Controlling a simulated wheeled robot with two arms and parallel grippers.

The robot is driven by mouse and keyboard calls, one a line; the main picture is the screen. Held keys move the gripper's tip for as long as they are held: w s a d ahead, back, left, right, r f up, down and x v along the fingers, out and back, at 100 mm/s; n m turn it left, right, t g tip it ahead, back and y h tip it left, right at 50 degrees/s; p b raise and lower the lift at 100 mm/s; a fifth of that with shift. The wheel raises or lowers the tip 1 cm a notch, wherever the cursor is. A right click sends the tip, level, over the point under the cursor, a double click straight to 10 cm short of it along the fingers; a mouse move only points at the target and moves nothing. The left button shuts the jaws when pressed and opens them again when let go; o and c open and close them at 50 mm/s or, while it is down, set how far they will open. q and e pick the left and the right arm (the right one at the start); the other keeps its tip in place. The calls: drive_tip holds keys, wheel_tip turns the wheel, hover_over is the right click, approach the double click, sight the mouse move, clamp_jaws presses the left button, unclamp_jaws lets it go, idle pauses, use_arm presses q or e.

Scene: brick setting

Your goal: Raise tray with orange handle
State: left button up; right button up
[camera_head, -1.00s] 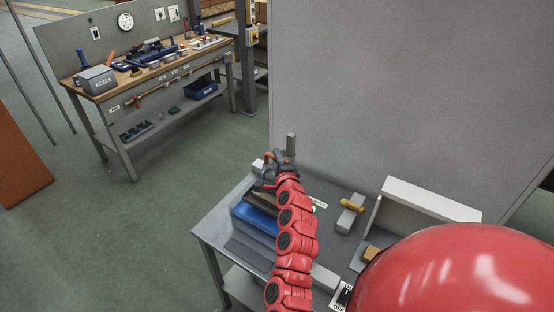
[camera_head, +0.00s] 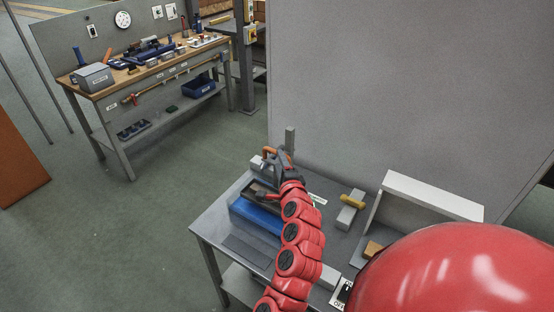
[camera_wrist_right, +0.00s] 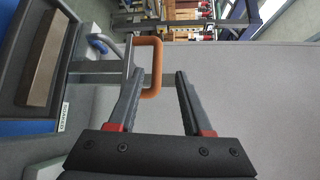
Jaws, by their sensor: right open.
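The orange handle (camera_head: 269,151) is a loop at the far end of the grey table, beside a grey upright post (camera_head: 290,141). In the right wrist view the orange handle (camera_wrist_right: 158,68) shows close to my fingertips, its right bar in line with the gap between them. My right gripper (camera_wrist_right: 160,73) is open, with nothing between its fingers that I can tell is gripped. In the head view my right gripper (camera_head: 280,160) is just beside the handle and partly hides it. The tray body is not clearly distinguishable. My left gripper is not in view.
A blue box (camera_head: 256,216) with a brown piece lies on the table (camera_head: 214,221) under my right arm. A grey panel (camera_head: 400,90) rises behind the table.

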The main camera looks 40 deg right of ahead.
drive_tip(key=p+v, duration=0.5)
drive_tip(key=v, duration=0.5)
drive_tip(key=shift+s+a, duration=0.2)
drive_tip(key=shift+s, duration=0.1)
